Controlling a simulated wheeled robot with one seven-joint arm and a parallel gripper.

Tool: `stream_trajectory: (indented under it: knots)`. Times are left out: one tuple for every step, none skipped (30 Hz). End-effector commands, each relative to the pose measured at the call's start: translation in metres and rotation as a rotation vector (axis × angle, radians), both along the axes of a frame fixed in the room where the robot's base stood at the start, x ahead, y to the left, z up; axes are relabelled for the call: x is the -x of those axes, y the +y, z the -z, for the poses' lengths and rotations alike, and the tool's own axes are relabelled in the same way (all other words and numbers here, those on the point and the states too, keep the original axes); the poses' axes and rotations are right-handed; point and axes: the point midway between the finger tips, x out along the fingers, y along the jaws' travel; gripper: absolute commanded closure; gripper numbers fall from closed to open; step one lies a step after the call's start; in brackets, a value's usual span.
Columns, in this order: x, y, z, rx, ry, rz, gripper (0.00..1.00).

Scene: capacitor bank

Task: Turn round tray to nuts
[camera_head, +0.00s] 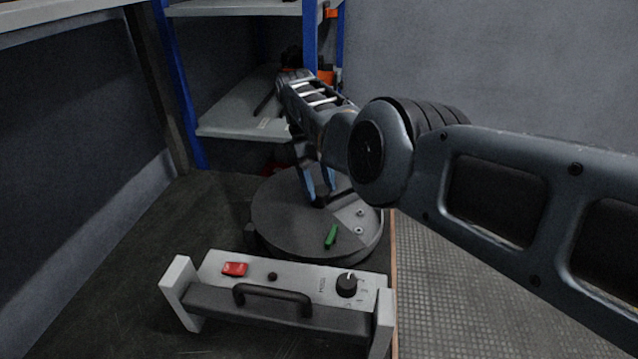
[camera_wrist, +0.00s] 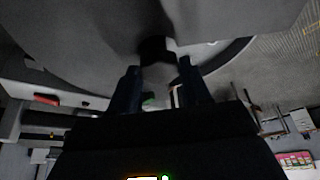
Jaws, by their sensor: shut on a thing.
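The round tray (camera_head: 275,215) is a dark grey disc on the bench. A lighter wedge (camera_head: 345,215) on its right side bears two small nuts (camera_head: 359,212). A green piece (camera_head: 331,236) lies near the tray's front edge. My gripper (camera_head: 319,198) reaches down from above to the middle of the tray. In the wrist view, its two fingers (camera_wrist: 159,66) are shut on a dark knob (camera_wrist: 157,46) on the tray. My gripper and arm hide part of the tray behind them.
A grey control box (camera_head: 215,267) with a red switch, a black dial and a handle stands in front of the tray. A blue-post shelf (camera_head: 235,118) stands behind. A wall is at left. The bench's right edge (camera_head: 394,270) runs close beside the tray.

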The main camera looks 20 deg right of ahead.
Motion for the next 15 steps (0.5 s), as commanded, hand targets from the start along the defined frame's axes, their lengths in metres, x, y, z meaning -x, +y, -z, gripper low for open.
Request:
stream_trajectory:
  knots:
    - [-0.0002,0.0007,0.0004,-0.002,-0.002,-0.001,0.52]
    - [-0.0002,0.0007,0.0004,-0.001,-0.002,-0.001,0.49]
    - [-0.0002,0.0006,0.0003,-0.001,-0.002,-0.001,0.45]
    - [-0.0002,0.0005,0.0003,-0.001,-0.002,-0.001,0.42]
    - [-0.0002,0.0005,0.0003,-0.001,-0.001,-0.001,0.39]
    - [-0.0003,0.0004,0.0002,-0.001,-0.001,-0.001,0.36]
    - [-0.0003,0.0004,0.0002,-0.001,-0.001,-0.001,0.33]
    - [-0.0002,0.0002,0.0002,-0.001,-0.001,-0.001,0.3]
    - [-0.0002,0.0002,0.0002,-0.001,-0.001,-0.001,0.27]
    - [-0.0002,0.0003,0.0001,-0.001,-0.001,-0.001,0.27]
    - [-0.0002,0.0003,0.0001,-0.001,-0.001,-0.001,0.27]
    - [-0.0002,0.0002,0.0001,-0.001,-0.001,-0.001,0.27]
    - [-0.0002,0.0002,0.0001,-0.001,-0.001,-0.001,0.27]
    - [-0.0002,0.0002,0.0001,-0.001,-0.001,-0.001,0.27]
    - [-0.0003,0.0001,-0.0001,-0.001,-0.001,-0.001,0.27]
